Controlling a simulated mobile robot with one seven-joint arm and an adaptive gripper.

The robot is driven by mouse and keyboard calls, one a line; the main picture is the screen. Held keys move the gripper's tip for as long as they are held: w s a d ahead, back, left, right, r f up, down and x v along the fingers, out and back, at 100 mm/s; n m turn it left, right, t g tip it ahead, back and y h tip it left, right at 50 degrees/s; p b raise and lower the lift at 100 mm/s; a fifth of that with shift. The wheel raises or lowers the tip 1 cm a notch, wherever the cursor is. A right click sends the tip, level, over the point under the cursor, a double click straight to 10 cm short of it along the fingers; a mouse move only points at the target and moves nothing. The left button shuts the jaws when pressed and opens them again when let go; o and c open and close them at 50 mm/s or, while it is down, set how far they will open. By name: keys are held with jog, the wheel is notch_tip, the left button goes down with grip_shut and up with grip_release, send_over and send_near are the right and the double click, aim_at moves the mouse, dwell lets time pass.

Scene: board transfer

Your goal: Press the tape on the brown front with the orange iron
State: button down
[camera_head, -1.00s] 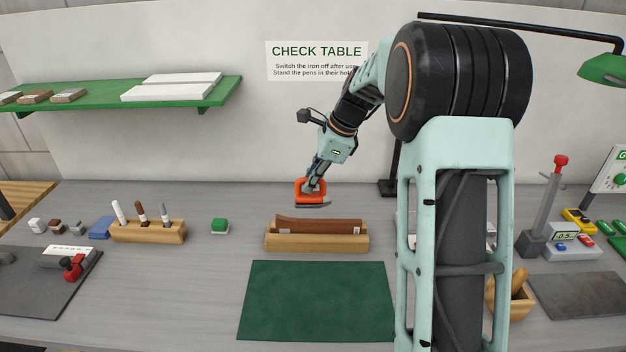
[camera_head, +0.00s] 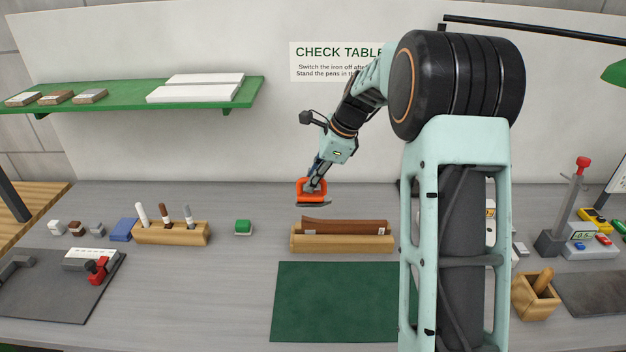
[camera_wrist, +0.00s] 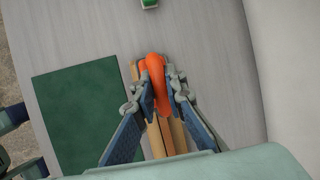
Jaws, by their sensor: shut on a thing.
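The orange iron (camera_head: 312,190) is held in my gripper (camera_head: 315,184), with its grey soleplate facing down. My gripper is shut on its handle; in the wrist view the orange handle (camera_wrist: 154,72) lies between my two fingers (camera_wrist: 160,97). The brown front (camera_head: 345,226) stands in a light wooden holder (camera_head: 340,244). The iron is above the left end of the front, apparently not touching it. A small pale patch shows at the front's left end; I cannot tell if it is the tape.
A green mat (camera_head: 335,300) lies before the holder. A green block (camera_head: 243,227) and a wooden pen holder (camera_head: 172,233) stand to the left. A red-topped lever stand (camera_head: 565,215) is at the right. The tabletop between block and holder is clear.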

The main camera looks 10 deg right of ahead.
aim_at(312, 202)
jog(key=shift+a, duration=0.1)
notch_tip(312, 202, down, 6)
jog(key=b, duration=0.5)
jog(key=shift+f+b, duration=0.1)
jog(key=shift+b, duration=0.3)
jog(key=shift+f, duration=0.5)
dwell(4.5)
notch_tip(312, 202, up, 8)
jog(key=p, duration=0.7)
jog(key=shift+r, duration=0.15)
dwell(0.5)
